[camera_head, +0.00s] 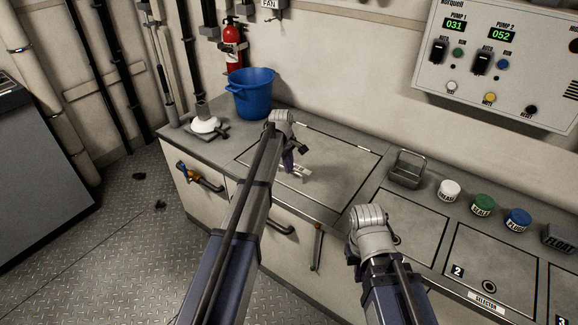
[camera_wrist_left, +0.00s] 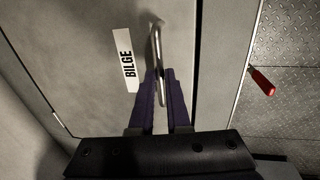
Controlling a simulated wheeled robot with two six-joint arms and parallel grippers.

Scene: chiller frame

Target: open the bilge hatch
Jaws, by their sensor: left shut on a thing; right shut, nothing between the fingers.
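The bilge hatch (camera_head: 335,160) is a flat grey panel in the counter top, lying flush with the counter. In the left wrist view its surface (camera_wrist_left: 85,50) carries a white BILGE label (camera_wrist_left: 127,60). My left gripper (camera_head: 288,163) is over the hatch's near left part, fingers pointing down. In the left wrist view its fingers (camera_wrist_left: 158,82) are shut on a thin metal handle (camera_wrist_left: 157,45) beside the label. In the head view my left arm hides part of the hatch. My right gripper (camera_head: 393,238) is over the counter right of the hatch, shut and empty, its fingers mostly hidden.
A blue bucket (camera_head: 251,93) and a white funnel-like thing (camera_head: 204,124) stand behind left of the hatch. A control panel (camera_head: 500,65) hangs on the wall.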

